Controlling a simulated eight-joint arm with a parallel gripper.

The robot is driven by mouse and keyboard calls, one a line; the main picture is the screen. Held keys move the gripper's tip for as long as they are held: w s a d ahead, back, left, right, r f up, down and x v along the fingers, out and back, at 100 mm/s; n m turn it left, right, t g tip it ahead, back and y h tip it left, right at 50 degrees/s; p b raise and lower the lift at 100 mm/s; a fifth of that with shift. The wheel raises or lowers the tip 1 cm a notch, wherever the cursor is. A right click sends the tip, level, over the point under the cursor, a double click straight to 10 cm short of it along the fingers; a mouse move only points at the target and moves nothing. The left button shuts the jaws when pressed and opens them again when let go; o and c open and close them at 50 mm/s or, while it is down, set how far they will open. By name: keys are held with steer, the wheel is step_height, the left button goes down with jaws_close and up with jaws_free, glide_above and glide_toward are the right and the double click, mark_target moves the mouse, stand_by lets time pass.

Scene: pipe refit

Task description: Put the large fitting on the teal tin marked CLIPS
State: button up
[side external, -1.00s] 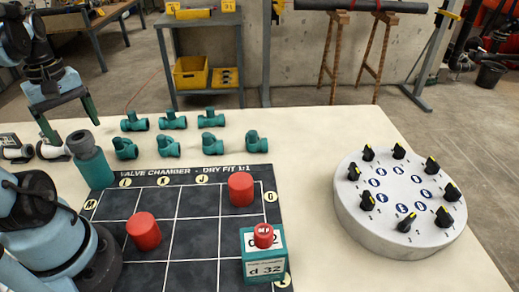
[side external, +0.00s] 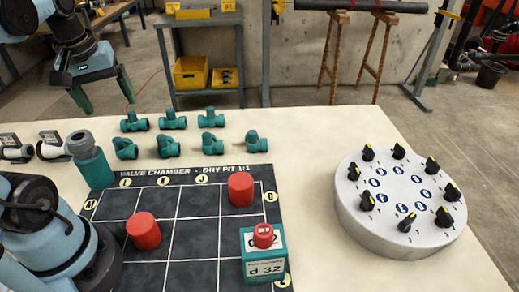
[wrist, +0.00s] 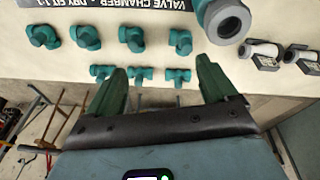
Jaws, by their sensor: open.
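A large teal fitting with a grey collar (side external: 90,165) stands upright at the board's back-left corner. It also shows at the top of the wrist view (wrist: 228,20). A teal box (side external: 263,258) with white labels, one reading "d 32", sits at the board's front right with a small red piece on top. I cannot read CLIPS on it. Several smaller teal fittings (side external: 172,121) lie in two rows behind the board, and in the wrist view (wrist: 130,38). My gripper (side external: 105,93) is open and empty, above and behind the large fitting. Its fingers (wrist: 160,72) show apart in the wrist view.
The dark gridded board (side external: 190,238) carries two red cylinders, one back right (side external: 240,189) and one at left (side external: 144,231). A round grey dial block (side external: 400,215) with black knobs stands at right. White-and-grey parts (side external: 50,146) lie at far left. The table between board and dial is clear.

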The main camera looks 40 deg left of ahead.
steer(key=w+d+f+m+t, duration=0.2)
steer(key=w+d+m, duration=0.2)
steer(key=d, duration=0.3)
steer(key=w+d+f+m+t+h, duration=0.1)
steer(key=w+d+f+m+t, duration=0.2)
steer(key=d+m, duration=0.4)
steer(key=shift+w+d+f+m, duration=0.2)
steer(key=shift+w+d+m, duration=0.1)
steer(key=shift+w+d, duration=0.2)
